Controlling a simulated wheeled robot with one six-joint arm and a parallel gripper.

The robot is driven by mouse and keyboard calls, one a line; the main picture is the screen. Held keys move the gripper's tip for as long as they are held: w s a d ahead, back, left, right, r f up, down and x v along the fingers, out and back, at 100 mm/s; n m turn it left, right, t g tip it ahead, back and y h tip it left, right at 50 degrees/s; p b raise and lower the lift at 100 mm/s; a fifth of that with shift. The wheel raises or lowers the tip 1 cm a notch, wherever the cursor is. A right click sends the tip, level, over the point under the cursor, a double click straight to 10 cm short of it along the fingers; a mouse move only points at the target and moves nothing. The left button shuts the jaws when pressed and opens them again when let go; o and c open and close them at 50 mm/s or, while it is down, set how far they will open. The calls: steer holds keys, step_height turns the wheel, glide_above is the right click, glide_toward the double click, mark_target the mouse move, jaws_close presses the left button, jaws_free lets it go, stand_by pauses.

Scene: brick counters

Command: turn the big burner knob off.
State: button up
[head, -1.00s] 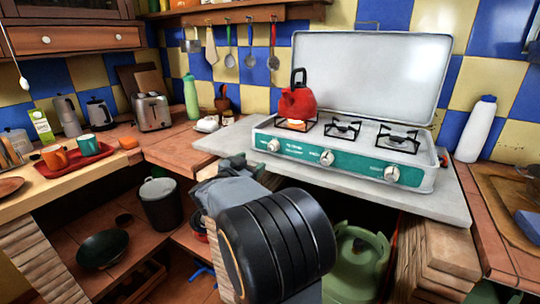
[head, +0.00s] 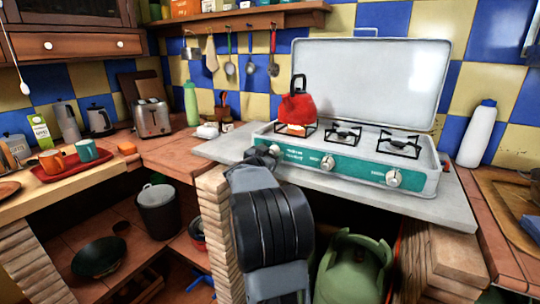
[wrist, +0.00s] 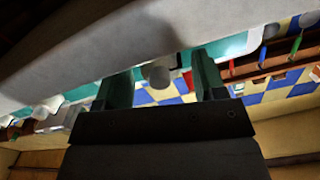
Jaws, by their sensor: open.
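The camping stove (head: 430,182) has a teal front panel with three white knobs. The left knob (head: 275,150) is partly covered by my gripper (head: 262,157); the middle knob (head: 327,162) and right knob (head: 393,178) are clear. I cannot tell by label which is the big burner's. A red kettle (head: 297,108) stands on the left burner, with an orange glow beneath it. In the wrist view my gripper (wrist: 162,78) is open, with one finger on each side of a pale knob (wrist: 158,74). Gaps show between knob and fingers; contact cannot be told.
The stove stands on a grey slab (head: 225,150) that juts out above my arm. A green gas bottle (head: 355,270) is below, right of my arm. A brick pillar (head: 215,225) is close on the left. The raised lid (head: 370,85) stands behind the burners.

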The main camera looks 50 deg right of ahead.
steer(key=c, duration=0.9)
steer(key=shift+m, duration=0.3)
steer(key=m+b, duration=0.1)
steer(key=m, duration=0.2)
steer(key=shift+f+m, duration=0.1)
steer(key=shift+m, duration=0.3)
steer(key=m+b, duration=0.1)
steer(key=m, duration=0.3)
steer(key=shift+s+f+m+b, duration=0.1)
steer(key=shift+m+b, duration=0.2)
steer(key=shift+b, duration=0.1)
steer(key=m+b, duration=0.2)
steer(key=m, duration=0.2)
steer(key=shift+m+b, duration=1.35)
steer(key=shift+m, duration=1.05)
